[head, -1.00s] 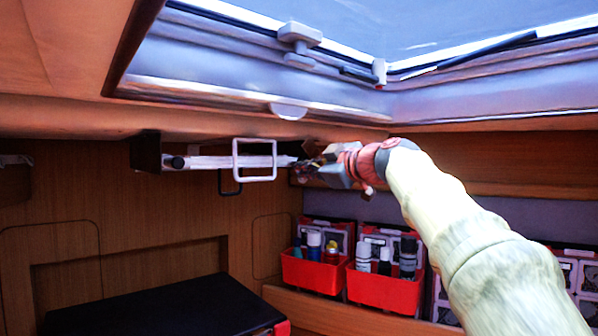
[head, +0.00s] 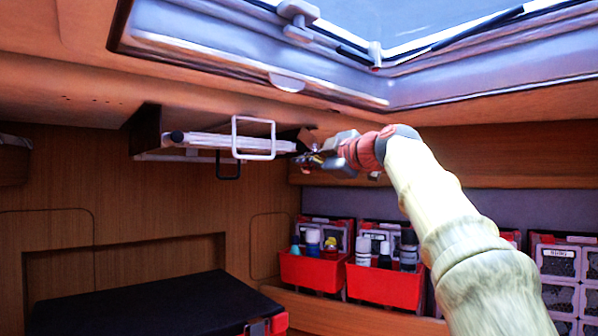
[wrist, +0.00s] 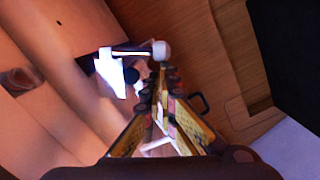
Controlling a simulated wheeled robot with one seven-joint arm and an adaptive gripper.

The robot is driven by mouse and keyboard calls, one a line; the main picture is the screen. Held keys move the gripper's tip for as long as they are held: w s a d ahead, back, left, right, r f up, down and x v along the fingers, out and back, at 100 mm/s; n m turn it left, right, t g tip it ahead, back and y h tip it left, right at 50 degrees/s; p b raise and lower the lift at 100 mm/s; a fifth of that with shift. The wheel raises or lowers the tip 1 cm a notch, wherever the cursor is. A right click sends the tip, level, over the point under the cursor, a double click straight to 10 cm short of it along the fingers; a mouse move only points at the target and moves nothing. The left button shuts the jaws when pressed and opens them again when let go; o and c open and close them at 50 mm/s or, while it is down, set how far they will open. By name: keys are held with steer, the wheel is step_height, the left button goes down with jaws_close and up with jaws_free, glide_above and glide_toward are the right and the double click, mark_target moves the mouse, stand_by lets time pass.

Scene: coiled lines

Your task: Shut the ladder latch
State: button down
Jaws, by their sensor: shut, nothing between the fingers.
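A white folded ladder (head: 200,141) is stowed against the dark bracket (head: 148,130) under the ceiling in the head view. A white wire loop (head: 236,150) stands around its right part, and a smaller black loop (head: 228,177) hangs below. I cannot tell for sure which part is the latch. My gripper (head: 304,158) is shut and empty at the ladder's right end; whether it touches is unclear. In the wrist view the yellow-sided fingers (wrist: 160,82) come together beside a bright white part (wrist: 109,72) and a grey round knob (wrist: 160,50). A black loop (wrist: 199,103) shows right of them.
The ceiling and a hatch frame (head: 289,83) are close above. Red bins (head: 312,272) with bottles stand on the shelf below my arm. A black-topped box (head: 150,305) is at lower left. Open air lies between ladder and box.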

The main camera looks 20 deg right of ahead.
steer(key=shift+w+d+f+n+b, duration=0.2)
steer(key=shift+d+f+n+b, duration=0.4)
steer(key=shift+n+b, duration=0.75)
steer(key=shift+w+d+f+n+b, duration=0.2)
steer(key=shift+d+f+n+b, duration=0.35)
steer(key=shift+n+b, duration=0.75)
steer(key=shift+b, duration=0.3)
steer(key=s+a+b, duration=0.1)
steer(key=s+b, duration=0.2)
steer(key=s, duration=0.8)
steer(key=shift+s+r+b, duration=0.3)
steer(key=shift+s+r, duration=0.05)
steer(key=shift+r, duration=0.1)
